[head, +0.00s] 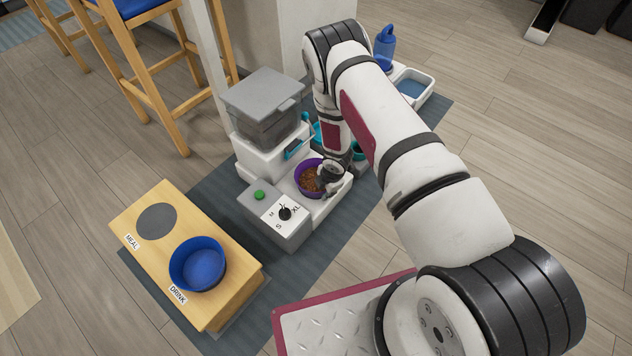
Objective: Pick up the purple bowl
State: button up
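The purple bowl (299,186) sits on the white base of the food dispenser, below its grey hopper, with brown kibble (309,180) inside. My gripper (324,181) is low at the right side of the bowl, with its end over or against the rim. My own arm and wrist hide part of the gripper, and its fingers are too small to make out. I cannot tell whether it touches or grips the bowl.
The dispenser's grey control box (272,215) with a dial and green button stands in front of the bowl. A wooden stand (180,215) holds a blue bowl (197,264). A blue water bottle (385,48) and white tray stand behind my arm. Stools are at back left.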

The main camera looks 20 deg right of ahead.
grip_shut()
